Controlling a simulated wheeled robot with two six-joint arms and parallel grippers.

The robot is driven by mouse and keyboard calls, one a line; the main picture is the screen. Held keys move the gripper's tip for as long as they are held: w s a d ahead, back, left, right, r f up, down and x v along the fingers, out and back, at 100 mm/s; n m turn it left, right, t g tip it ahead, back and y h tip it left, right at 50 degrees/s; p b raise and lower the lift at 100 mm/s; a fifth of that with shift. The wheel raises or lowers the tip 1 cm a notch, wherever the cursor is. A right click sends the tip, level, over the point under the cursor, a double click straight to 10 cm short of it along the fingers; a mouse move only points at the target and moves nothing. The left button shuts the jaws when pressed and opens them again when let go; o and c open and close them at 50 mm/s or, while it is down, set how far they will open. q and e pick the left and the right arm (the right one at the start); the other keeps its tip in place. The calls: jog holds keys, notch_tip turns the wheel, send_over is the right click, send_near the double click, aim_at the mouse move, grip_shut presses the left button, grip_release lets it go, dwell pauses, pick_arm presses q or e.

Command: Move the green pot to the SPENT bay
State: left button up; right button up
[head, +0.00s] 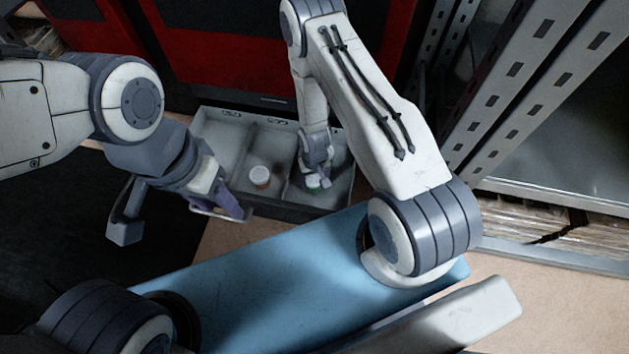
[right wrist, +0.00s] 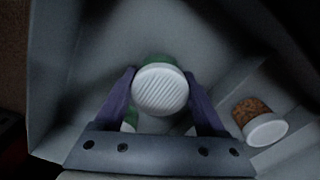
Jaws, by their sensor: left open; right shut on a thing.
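My right gripper (head: 315,168) reaches down into the right compartment of the grey divided tray (head: 300,207). In the right wrist view its purple fingers (right wrist: 160,76) are shut on the green pot (right wrist: 161,89), whose ribbed white lid faces the camera. A second green and white thing (right wrist: 130,119) shows partly behind the left finger. The marks on the tray's back wall are too small to read, so I cannot tell which bay is SPENT. My left gripper (head: 178,217) is open and empty, left of the tray.
A brown-orange pot with a white lid (head: 260,175) stands in the middle compartment; it also shows in the right wrist view (right wrist: 260,121). The left compartment looks empty. Dividers separate the compartments. A metal rack (head: 535,80) stands at right.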

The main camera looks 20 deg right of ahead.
jog(key=shift+f, duration=0.15)
jog(key=o, duration=1.4)
jog(key=shift+o, duration=0.2)
notch_tip(320, 180, up, 12)
jog(key=p, duration=0.7)
notch_tip(320, 180, up, 10)
jog(key=n, duration=0.2)
send_over(314, 178)
jog(key=w+a, duration=0.2)
jog(key=a, duration=0.3)
jog(key=s+a+r+n, duration=0.1)
jog(key=s+a+r, duration=0.15)
jog(key=r, duration=0.45)
jog(key=s+a+r+n, duration=0.1)
jog(key=s+a+r, duration=0.1)
jog(key=a+r, duration=0.35)
jog(key=s+r+n+y, duration=0.1)
jog(key=s+r+n, duration=0.3)
jog(key=s+r, duration=1)
jog(key=shift+s+d+n, duration=0.2)
jog(key=shift+s+n, duration=0.2)
jog(key=shift+s, duration=0.5)
jog(key=shift+p, duration=0.35)
